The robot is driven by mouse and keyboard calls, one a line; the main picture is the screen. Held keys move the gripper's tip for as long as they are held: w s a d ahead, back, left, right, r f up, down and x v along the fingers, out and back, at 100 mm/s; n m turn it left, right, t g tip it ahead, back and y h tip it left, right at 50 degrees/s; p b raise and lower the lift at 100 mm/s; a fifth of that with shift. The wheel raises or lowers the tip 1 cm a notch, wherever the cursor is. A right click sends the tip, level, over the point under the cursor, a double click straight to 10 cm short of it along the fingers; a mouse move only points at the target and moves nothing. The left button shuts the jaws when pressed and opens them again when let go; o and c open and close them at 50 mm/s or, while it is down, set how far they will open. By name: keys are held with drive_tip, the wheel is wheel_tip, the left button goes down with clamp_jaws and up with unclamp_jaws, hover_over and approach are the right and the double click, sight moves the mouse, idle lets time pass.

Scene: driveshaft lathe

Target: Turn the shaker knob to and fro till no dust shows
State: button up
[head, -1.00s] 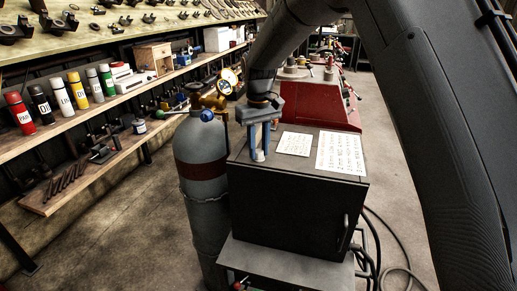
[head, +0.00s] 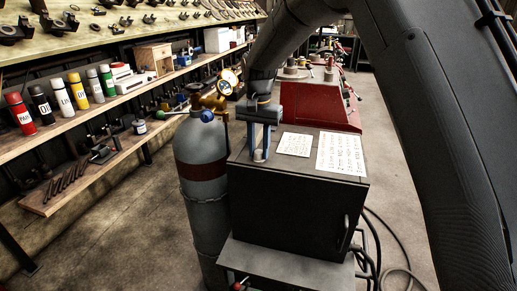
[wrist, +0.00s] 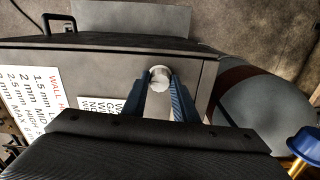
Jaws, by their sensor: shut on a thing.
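The shaker knob is a small pale metal cylinder (head: 258,155) standing on top of a black cabinet (head: 285,212). It also shows in the wrist view (wrist: 159,75), with a thin line across its round end. My gripper (head: 259,158) points down at the cabinet top, its two blue fingers on either side of the knob. In the wrist view my gripper (wrist: 160,92) is shut on the knob. The fingers hide part of the knob's sides. I cannot make out any dust in these views.
Two printed sheets (head: 340,153) lie on the cabinet top, right of the knob. A grey gas cylinder (head: 205,215) with a gauge (head: 229,76) stands close on the left. Hoses (head: 400,240) lie on the floor at the right. A red machine (head: 310,105) stands behind.

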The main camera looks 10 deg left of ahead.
sight(259, 151)
drive_tip(key=shift+r+m, duration=0.15)
drive_tip(key=shift+m, duration=0.35)
drive_tip(key=shift+w, duration=0.1)
drive_tip(key=o, duration=1.1)
drive_tip(key=shift+c, duration=0.2)
drive_tip(key=shift+r+b, duration=1.4)
drive_tip(key=shift+r, duration=2.45)
